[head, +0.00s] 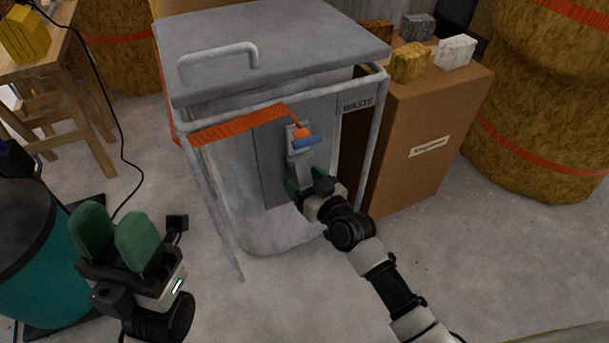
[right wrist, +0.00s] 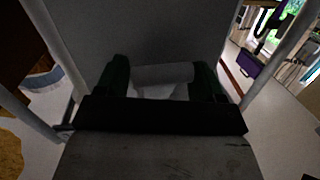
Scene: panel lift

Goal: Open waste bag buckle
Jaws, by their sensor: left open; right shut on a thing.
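The waste bin (head: 225,190) is a grey bag in a pale tube frame under a grey lid (head: 270,45), with a "WASTE" label at its upper right. An orange strap (head: 235,125) runs across its front to the buckle (head: 302,158), a grey plate with an orange piece and a blue bar near its top. My right gripper (head: 305,184) is at the buckle's lower end, shut on a grey part of it. In the right wrist view a pale grey rounded bar (right wrist: 165,74) shows between its green fingers. My left gripper (head: 114,236) is open and empty, at the lower left, apart from the bin.
A cardboard box (head: 430,145) with several small blocks on top stands close to the bin's right. Large strapped bales (head: 540,110) stand at the far right. A teal drum (head: 40,250) is beside my left gripper, and a wooden stool (head: 65,90) stands behind. The floor before the bin is clear.

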